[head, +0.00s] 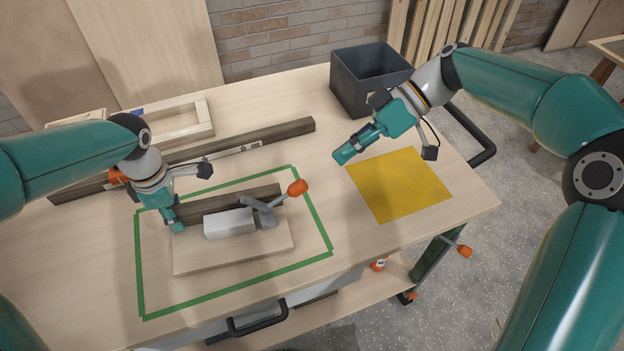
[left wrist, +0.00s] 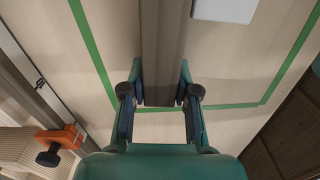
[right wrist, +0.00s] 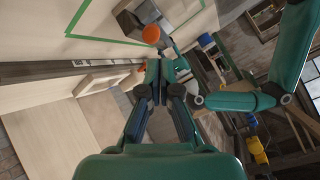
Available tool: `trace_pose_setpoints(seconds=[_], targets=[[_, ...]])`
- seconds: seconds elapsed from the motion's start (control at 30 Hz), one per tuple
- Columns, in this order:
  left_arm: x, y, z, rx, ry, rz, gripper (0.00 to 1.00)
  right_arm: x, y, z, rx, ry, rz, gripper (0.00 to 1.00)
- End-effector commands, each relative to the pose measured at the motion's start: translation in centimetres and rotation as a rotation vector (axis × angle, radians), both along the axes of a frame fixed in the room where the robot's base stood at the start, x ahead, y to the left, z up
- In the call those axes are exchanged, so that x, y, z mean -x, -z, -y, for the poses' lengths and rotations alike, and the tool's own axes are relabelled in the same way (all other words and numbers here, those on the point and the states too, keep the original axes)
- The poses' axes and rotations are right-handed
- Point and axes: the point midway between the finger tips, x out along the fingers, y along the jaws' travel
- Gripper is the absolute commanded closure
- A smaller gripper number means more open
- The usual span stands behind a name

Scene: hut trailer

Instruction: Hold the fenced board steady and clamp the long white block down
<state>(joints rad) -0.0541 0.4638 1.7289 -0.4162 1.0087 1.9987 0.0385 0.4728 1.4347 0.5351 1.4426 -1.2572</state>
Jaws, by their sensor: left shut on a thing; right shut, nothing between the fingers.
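The fenced board (head: 230,259) lies inside a green tape outline, with a dark fence bar (head: 215,204) along its back. The long white block (head: 230,224) lies on the board in front of the fence. A grey clamp (head: 265,214) with an orange handle tip (head: 297,187) is at the block's right end; I cannot tell whether it presses the block. My left gripper (head: 174,224) is shut on the fence's left end; its fingers straddle the bar (left wrist: 163,50) in the left wrist view. My right gripper (head: 343,157) is shut and empty, right of the clamp, above the table.
A yellow square (head: 400,186) lies flat on the table's right side. A dark grey bin (head: 370,90) stands at the back right. A long dark beam (head: 280,132) and a pale wooden frame (head: 205,115) lie behind the board. The table's front right is clear.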

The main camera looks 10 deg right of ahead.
Motion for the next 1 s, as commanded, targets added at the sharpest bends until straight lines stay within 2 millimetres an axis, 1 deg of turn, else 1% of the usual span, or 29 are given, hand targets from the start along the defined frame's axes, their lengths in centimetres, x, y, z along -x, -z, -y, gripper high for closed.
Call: trace_pose_setpoints(seconds=[0.1, 0.3, 0.47, 0.57, 0.67, 0.77, 0.83, 0.9, 1.0], targets=[[0.0, 0.0, 0.0, 0.000, 0.000, 0.001, 1.00, -0.1, -0.9, -0.1, 0.016, 0.146, -0.200, 1.00], [0.0, -0.1, 0.0, 0.001, 0.000, 0.001, 1.00, -0.6, -1.5, -0.1, 0.053, 0.388, -0.576, 1.00], [0.0, -0.1, 0.0, 0.001, 0.000, 0.001, 1.00, -1.3, -1.2, 0.3, 0.093, 0.575, -0.895, 1.00], [0.0, -0.1, 0.0, 0.001, 0.000, 0.001, 1.00, -1.9, -0.8, 0.6, 0.124, 0.688, -1.101, 1.00], [0.0, -0.1, 0.0, 0.001, 0.000, 0.001, 1.00, -2.7, 0.1, 1.2, 0.160, 0.797, -1.313, 1.00], [0.0, -0.1, 0.0, 0.001, 0.000, 0.001, 1.00, -3.6, 1.3, 1.9, 0.196, 0.891, -1.517, 1.00], [0.0, -0.1, 0.0, 0.001, 0.000, 0.001, 1.00, -4.4, 2.9, 2.6, 0.219, 0.944, -1.654, 1.00], [0.0, -0.1, 0.0, 0.001, 0.000, 0.001, 1.00, -5.2, 4.7, 3.5, 0.218, 0.961, -1.732, 1.00], [0.0, -0.1, 0.0, 0.001, 0.000, 0.001, 1.00, -5.9, 7.0, 4.4, 0.207, 0.966, -1.772, 1.00]])
